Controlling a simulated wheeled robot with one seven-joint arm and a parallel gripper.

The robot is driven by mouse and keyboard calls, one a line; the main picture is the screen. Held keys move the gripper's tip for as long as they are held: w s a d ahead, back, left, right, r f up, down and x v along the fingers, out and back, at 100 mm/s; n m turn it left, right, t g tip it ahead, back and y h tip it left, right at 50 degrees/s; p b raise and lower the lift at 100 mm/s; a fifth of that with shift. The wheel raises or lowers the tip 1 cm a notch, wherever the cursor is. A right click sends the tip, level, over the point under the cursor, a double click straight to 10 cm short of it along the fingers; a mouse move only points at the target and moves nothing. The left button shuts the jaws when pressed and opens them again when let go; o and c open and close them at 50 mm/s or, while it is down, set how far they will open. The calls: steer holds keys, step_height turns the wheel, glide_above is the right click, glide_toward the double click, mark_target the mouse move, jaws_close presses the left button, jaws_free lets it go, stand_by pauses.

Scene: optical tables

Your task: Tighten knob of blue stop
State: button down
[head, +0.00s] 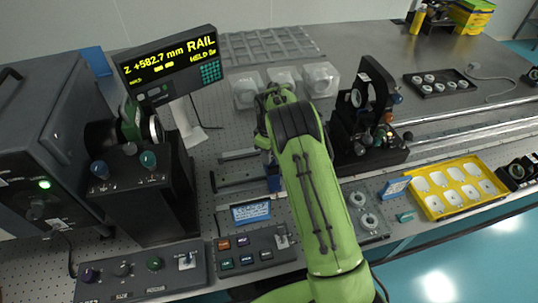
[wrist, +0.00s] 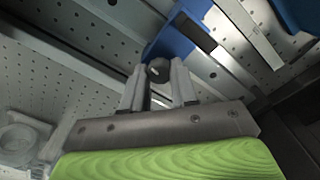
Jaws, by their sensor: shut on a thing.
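The blue stop (wrist: 178,36) shows in the wrist view just beyond my fingertips, beside a metal rail. Its dark round knob (wrist: 159,69) sits between the two fingers of my gripper (wrist: 157,75), which is shut on it. In the head view a blue part of the stop (head: 272,181) shows just left of my green arm. The arm hides my gripper and the knob there.
A display (head: 170,66) reads "Z +582.7 mm RAIL HELD". Left of my arm stands a black mount (head: 140,185); right of it is another optic mount (head: 372,125). Control boxes (head: 250,252) and a yellow tray (head: 436,205) lie along the front.

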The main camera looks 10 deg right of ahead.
steer(key=n+b, duration=0.1)
steer(key=n, duration=0.4)
steer(key=shift+n, duration=0.3)
steer(key=n+b, duration=0.1)
steer(key=n, duration=0.3)
steer(key=shift+b, duration=0.4)
steer(key=n+b, duration=0.2)
steer(key=n, duration=0.3)
steer(key=shift+n, duration=0.4)
steer(key=n+b, duration=0.1)
steer(key=n, duration=0.3)
steer(key=shift+b, duration=0.3)
steer(key=shift+r+n, duration=0.1)
steer(key=shift+n, duration=0.2)
steer(key=c, duration=0.9)
jaws_free()
steer(key=shift+o, duration=0.2)
